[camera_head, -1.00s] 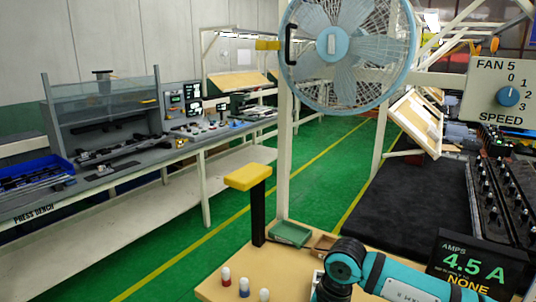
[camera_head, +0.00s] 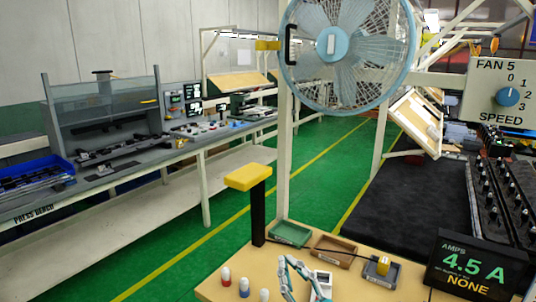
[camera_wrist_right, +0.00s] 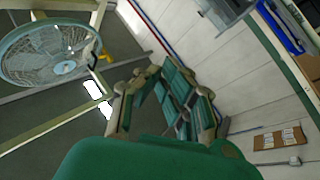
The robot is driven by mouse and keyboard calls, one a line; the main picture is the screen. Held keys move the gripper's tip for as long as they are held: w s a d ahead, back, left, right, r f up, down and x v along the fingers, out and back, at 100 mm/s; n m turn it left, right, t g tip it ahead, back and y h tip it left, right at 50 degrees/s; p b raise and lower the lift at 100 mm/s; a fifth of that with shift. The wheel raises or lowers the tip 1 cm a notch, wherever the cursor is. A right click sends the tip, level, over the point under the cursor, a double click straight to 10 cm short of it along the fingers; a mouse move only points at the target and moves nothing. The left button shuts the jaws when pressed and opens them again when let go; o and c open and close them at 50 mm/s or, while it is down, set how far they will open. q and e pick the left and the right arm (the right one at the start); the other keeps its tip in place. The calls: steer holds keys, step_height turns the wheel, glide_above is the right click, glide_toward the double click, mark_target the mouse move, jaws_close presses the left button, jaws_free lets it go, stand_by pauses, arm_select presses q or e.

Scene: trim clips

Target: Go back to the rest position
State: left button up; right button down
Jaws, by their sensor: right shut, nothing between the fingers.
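My right gripper (camera_head: 287,264) shows at the bottom middle of the head view, teal and pale grey, over the near part of the tan tabletop (camera_head: 262,272). It is shut and empty. In the right wrist view its teal fingers (camera_wrist_right: 168,82) point up the picture, with nothing held between them. Behind them are a grey floor and a pale wall. My left gripper is in neither view.
A yellow-topped post (camera_head: 249,177), large fan (camera_head: 348,50) and amps display (camera_head: 474,266) stand nearby.

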steer(key=s+d+f+m+g+h, duration=0.2)
steer(key=d+f+m+g+h, duration=0.15)
steer(key=d+f+h, duration=0.35)
steer(key=s+d+f+m+g+h, duration=0.2)
steer(key=d+f+m, duration=0.25)
steer(key=f, duration=0.45)
steer(key=s+d+f+g, duration=0.2)
steer(key=s+f+g, duration=0.4)
steer(key=s, duration=0.4)
steer(key=s+d+f+g, duration=0.35)
steer(key=s+f, duration=0.35)
steer(key=s, duration=0.3)
step_height(320, 180, down, 26)
steer(key=s+n+g+b, duration=0.1)
steer(key=s+g, duration=0.1)
steer(key=s+d+f+g+b, duration=0.1)
steer(key=s+d+f, duration=0.1)
steer(key=s+f, duration=1.5)
steer(key=shift+f+g+h, duration=0.3)
steer(key=shift+f, duration=0.55)
